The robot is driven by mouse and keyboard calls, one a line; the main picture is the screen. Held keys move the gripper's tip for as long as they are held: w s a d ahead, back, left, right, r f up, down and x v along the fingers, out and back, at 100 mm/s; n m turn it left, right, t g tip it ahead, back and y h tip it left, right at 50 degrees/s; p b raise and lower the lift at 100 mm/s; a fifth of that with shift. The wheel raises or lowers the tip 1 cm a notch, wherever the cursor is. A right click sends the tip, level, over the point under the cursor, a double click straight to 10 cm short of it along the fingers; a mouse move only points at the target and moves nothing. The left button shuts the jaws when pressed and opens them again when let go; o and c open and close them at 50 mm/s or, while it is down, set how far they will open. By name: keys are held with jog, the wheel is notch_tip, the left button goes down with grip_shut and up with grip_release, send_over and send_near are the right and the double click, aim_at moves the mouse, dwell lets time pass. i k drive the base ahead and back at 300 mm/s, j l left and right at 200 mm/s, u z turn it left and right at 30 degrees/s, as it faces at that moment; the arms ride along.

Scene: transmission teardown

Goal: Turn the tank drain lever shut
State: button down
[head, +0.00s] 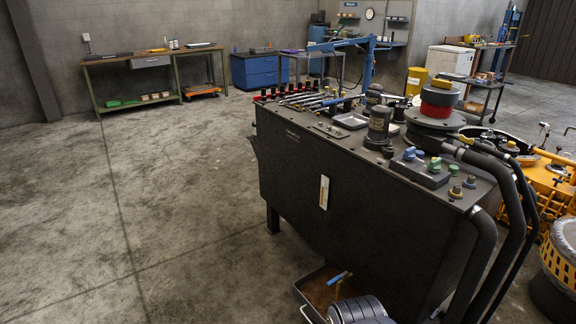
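The tank (300,165) is a large dark box with a pale sight gauge (324,192) on its near side. Low by its base, a lever with a blue handle (340,277) shows above a tray; it looks like the drain lever. The handle is slightly tilted, its right end higher. Its valve body and pivot cannot be made out, so I cannot tell whether it is open or shut.
The shallow brown tray (306,292) stands on the floor under the blue handle. Thick black hoses (478,262) hang at the tank's right end. The concrete floor (170,200) to the left is clear.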

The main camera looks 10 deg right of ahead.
aim_at(335, 280)
jog(key=z, duration=0.7)
jog(key=i+l+u, duration=0.2)
jog(key=i, duration=0.4)
